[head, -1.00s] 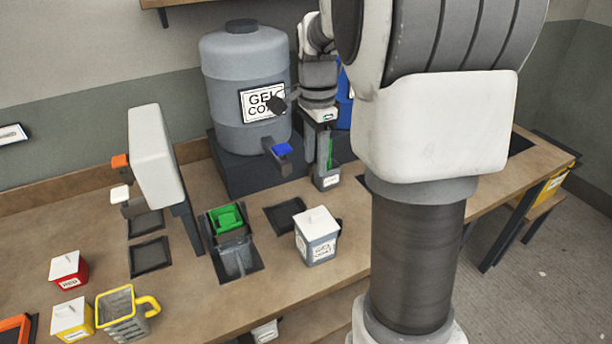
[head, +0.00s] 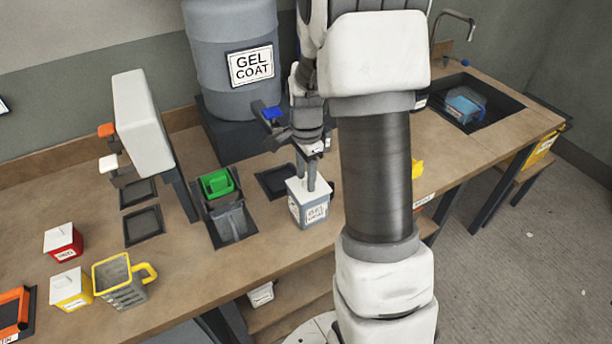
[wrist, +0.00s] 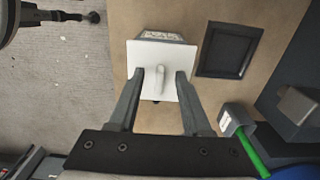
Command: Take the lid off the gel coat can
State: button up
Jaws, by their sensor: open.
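The gel coat can (head: 311,211) is a small grey square can with a white label, standing on the bench. Its white square lid (head: 297,188) is on top. In the wrist view the lid (wrist: 148,60) has a raised bar handle (wrist: 155,80) in its middle. My gripper (head: 307,188) is over the can, pointing down. In the wrist view my gripper (wrist: 157,76) is open, with one finger on each side of the handle and a gap to it. I cannot tell how high the fingertips are above the lid.
A recessed square tray (head: 275,181) lies behind the can. The large gel coat drum (head: 232,70) with a blue tap (head: 271,113) stands behind. Yellow and red lidded cans stand at far left.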

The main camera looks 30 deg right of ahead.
jog(key=shift+f, duration=0.25)
grip_shut()
jog(key=shift+r, duration=0.25)
jog(key=shift+r+p, duration=1.85)
jog(key=shift+r, duration=0.45)
